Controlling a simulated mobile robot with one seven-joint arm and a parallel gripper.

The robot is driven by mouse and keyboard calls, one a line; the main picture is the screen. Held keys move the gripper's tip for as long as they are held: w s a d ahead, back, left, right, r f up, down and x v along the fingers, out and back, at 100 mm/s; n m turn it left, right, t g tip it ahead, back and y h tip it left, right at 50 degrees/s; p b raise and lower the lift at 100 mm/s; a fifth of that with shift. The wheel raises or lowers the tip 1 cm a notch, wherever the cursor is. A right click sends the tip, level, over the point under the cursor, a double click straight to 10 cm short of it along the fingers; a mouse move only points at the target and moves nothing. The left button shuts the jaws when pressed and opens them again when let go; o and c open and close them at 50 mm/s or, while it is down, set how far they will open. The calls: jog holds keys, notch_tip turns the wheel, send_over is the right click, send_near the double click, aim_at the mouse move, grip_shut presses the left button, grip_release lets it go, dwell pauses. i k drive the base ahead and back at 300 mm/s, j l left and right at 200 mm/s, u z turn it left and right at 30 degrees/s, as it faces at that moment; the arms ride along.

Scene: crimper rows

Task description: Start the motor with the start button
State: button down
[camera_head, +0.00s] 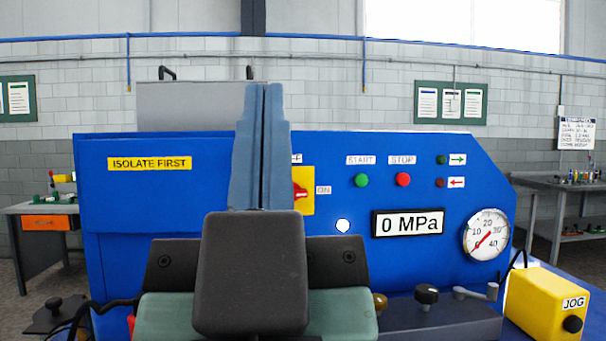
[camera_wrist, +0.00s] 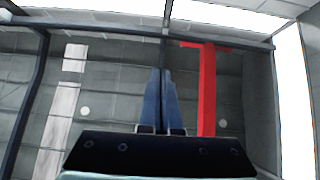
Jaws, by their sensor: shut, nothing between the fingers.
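The green start button (camera_head: 362,180) sits on the blue machine panel (camera_head: 455,155) under a START label. The red stop button (camera_head: 403,180) is just right of it. My gripper (camera_head: 263,90) points up in front of the panel, left of the start button and apart from it in the picture. Its blue fingers are shut together and empty. They also show in the wrist view (camera_wrist: 161,75), against the wall and ceiling. A red and yellow rotary switch (camera_head: 300,192) marked ON is partly hidden behind my fingers.
The display (camera_head: 408,222) reads 0 MPa, and a round gauge (camera_head: 486,235) is at its right. A yellow JOG box (camera_head: 547,305) stands at lower right. Two small lamps with arrow labels are at upper right. A round white light (camera_head: 343,226) is below the start button.

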aim_at(361, 180)
jog(key=i, duration=0.45)
jog(key=i+l, duration=0.15)
jog(key=i, duration=0.35)
